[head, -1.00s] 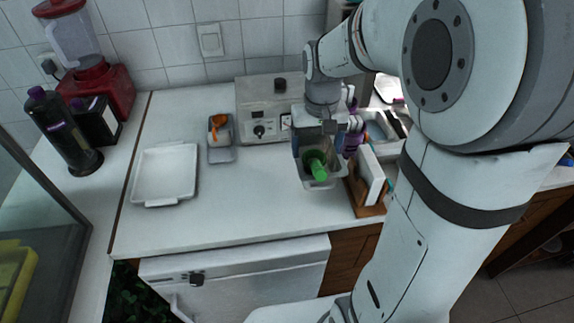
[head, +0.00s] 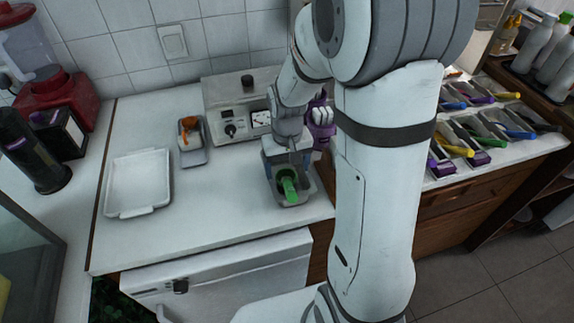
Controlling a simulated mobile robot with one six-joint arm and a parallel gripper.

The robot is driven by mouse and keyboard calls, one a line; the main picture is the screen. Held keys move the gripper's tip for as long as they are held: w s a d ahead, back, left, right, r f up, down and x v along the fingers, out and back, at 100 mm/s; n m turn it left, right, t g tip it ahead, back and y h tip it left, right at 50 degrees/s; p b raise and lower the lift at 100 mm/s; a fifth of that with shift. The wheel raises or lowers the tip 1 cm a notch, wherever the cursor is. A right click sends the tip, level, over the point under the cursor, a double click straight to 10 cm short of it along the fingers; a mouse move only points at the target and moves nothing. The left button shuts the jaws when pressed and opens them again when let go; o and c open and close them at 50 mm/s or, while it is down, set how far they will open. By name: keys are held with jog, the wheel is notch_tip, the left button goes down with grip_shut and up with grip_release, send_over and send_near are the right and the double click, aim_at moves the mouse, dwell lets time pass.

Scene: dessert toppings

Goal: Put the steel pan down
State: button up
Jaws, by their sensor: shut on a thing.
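The steel pan (head: 296,200) is a small grey rectangular pan with a green object (head: 288,184) in it. It is over the white counter, just in front of the steel appliance. My gripper (head: 286,163) points down at the pan's far side and is shut on it. The fingertips are partly hidden by the wrist and the pan. I cannot tell whether the pan's bottom touches the counter.
A white tray (head: 112,186) lies at the left. A small steel container (head: 192,157) holds an orange item. The steel appliance (head: 213,95) stands behind. Bins with coloured handles (head: 497,137) are at the right. Counter between tray and pan is clear.

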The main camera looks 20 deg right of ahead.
jog(key=shift+f, duration=0.15)
jog(key=o, duration=1.1)
notch_tip(320, 180, up, 12)
jog(key=s+t, duration=0.1)
jog(key=s, duration=0.3)
jog(key=s+r+t, duration=0.1)
jog(key=s, duration=0.4)
jog(key=s+r, duration=0.1)
jog(key=s, duration=0.4)
jog(key=shift+r+t, duration=0.15)
jog(key=shift+t, duration=0.25)
